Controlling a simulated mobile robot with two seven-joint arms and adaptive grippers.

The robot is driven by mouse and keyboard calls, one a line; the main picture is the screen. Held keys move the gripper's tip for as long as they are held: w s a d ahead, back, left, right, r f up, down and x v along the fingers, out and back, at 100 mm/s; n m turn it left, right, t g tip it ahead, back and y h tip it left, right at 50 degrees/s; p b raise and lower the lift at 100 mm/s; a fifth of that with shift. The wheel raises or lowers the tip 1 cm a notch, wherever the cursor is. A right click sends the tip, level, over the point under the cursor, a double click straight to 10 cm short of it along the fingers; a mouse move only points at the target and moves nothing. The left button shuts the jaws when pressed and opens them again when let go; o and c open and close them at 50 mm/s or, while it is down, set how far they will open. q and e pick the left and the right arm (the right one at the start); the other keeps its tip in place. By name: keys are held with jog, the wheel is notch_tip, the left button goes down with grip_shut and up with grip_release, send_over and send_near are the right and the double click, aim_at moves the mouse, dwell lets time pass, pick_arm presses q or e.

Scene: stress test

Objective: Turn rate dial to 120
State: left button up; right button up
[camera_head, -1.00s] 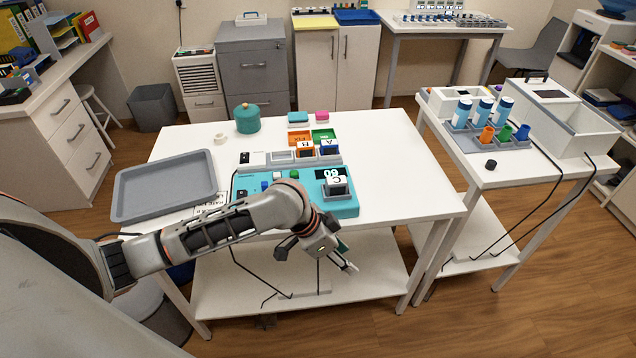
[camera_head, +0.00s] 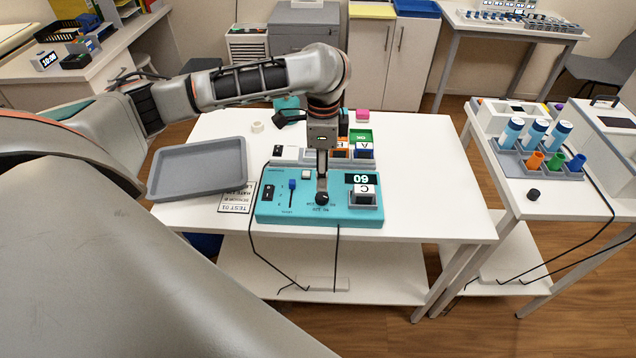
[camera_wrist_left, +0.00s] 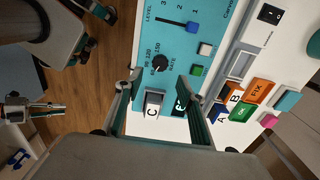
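The teal device (camera_head: 285,208) lies on the white table, with a black rate dial (camera_head: 322,198) near its front edge and a display reading 60 (camera_head: 360,179). In the left wrist view the dial (camera_wrist_left: 160,63) shows beside a printed RATE scale. My left gripper (camera_head: 322,186) points down over the dial. In the left wrist view its two fingers (camera_wrist_left: 159,77) are apart, with the dial just beyond their tips; I cannot tell whether they touch it. At the left of that view what looks like my right gripper (camera_wrist_left: 42,108) shows small, its fingers unclear.
A block marked C (camera_head: 364,196) sits on the device's right. A blue slider (camera_head: 292,190) is on its left. A grey tray (camera_head: 198,168) lies at left. A cable runs off the table's front.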

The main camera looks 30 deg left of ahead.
aim_at(322, 196)
pick_arm(q)
jog(key=shift+a+f, duration=0.1)
jog(key=shift+f, duration=0.1)
notch_tip(322, 196, down, 7)
jog(key=shift+r, duration=0.2)
jog(key=shift+f, duration=0.35)
pick_arm(e)
jog(key=shift+d+f, duration=0.1)
jog(key=shift+d, duration=0.4)
pick_arm(q)
jog(key=shift+c, duration=0.4)
grip_shut()
